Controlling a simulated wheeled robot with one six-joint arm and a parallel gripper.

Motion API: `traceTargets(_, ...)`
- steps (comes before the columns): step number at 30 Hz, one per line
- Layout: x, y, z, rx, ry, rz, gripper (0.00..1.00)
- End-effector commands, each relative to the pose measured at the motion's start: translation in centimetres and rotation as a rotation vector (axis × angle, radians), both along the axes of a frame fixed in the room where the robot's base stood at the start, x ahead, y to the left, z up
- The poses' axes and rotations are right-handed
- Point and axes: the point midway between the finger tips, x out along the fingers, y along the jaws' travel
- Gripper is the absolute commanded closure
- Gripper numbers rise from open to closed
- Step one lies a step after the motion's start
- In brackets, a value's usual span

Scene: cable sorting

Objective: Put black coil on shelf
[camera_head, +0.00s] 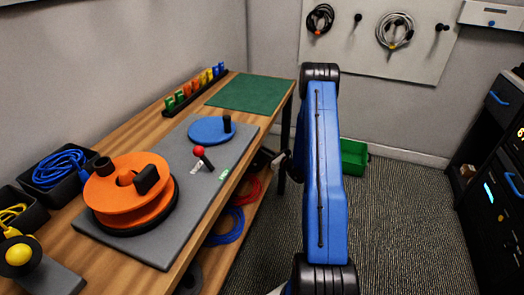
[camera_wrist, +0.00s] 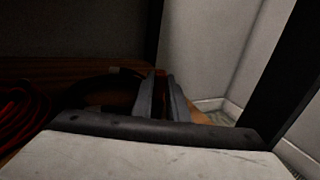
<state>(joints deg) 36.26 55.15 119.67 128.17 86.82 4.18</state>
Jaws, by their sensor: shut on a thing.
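My gripper (camera_wrist: 163,82) shows in the wrist view with its two fingers close together. It is shut on a black coil (camera_wrist: 92,92), whose dark loop curves away to the left of the fingers. The coil is over or on a wooden surface (camera_wrist: 45,68); dim light hides whether it touches. In the head view my arm crosses the middle, and the wrist part reaches toward the bench's right side. The fingers and held coil cannot be made out there. The lower shelf (camera_head: 225,252) shows under the bench.
A red coil (camera_wrist: 18,112) lies left of the gripper, and a red coil (camera_head: 247,190) and blue coil (camera_head: 227,225) lie on the lower shelf. A dark coil (camera_head: 189,278) is nearer. Bench legs (camera_head: 286,140) stand close to my wrist. A green bin (camera_head: 353,158) is on the floor.

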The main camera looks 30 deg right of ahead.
Motion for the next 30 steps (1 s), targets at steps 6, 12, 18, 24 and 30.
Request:
traceTargets(6, 0.0, 0.0, -0.1, 0.000, 0.000, 0.000, 1.00)
traceTargets(12, 0.0, 0.0, -0.2, 0.000, 0.000, 0.000, 0.68)
traceTargets(18, 0.0, 0.0, -0.2, 0.000, 0.000, 0.000, 0.68)
traceTargets(24, -1.0, -0.3, 0.0, 0.001, 0.001, -0.001, 0.68)
traceTargets(30, -4.5, -1.4, 0.0, 0.001, 0.001, -0.004, 0.68)
